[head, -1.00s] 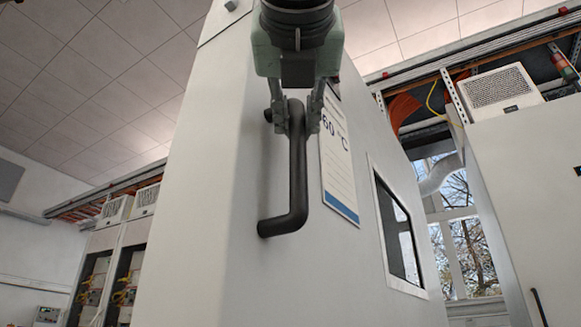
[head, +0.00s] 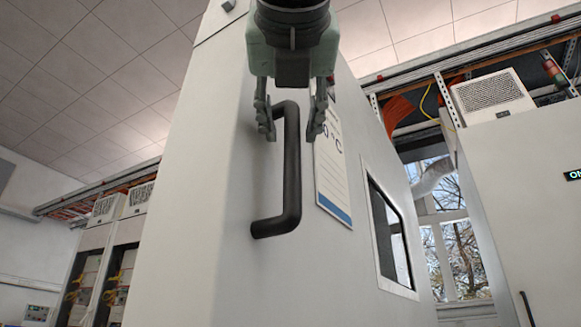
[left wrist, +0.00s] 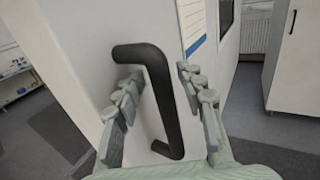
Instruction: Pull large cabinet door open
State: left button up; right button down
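The large cabinet door (head: 215,200) is a tall pale panel with a black bar handle (head: 291,180). My left gripper (head: 291,132) is at the upper part of the handle, its fingers spread to either side of the bar with gaps. In the left wrist view the handle (left wrist: 165,95) stands between the two open fingers (left wrist: 160,98) and looks clear of the right one; whether it touches the left one I cannot tell. Whether the door is ajar I cannot tell. My right gripper is not in view.
A label sheet (head: 331,170) and a dark window (head: 390,237) are on the cabinet right of the handle. Another white cabinet (head: 520,200) stands at the right. Racks with cables (head: 105,285) stand at the far left. Floor (left wrist: 285,130) shows at the lower right of the wrist view.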

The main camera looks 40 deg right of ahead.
pick_arm(q)
jog(key=v, duration=1.2)
dwell(0.3)
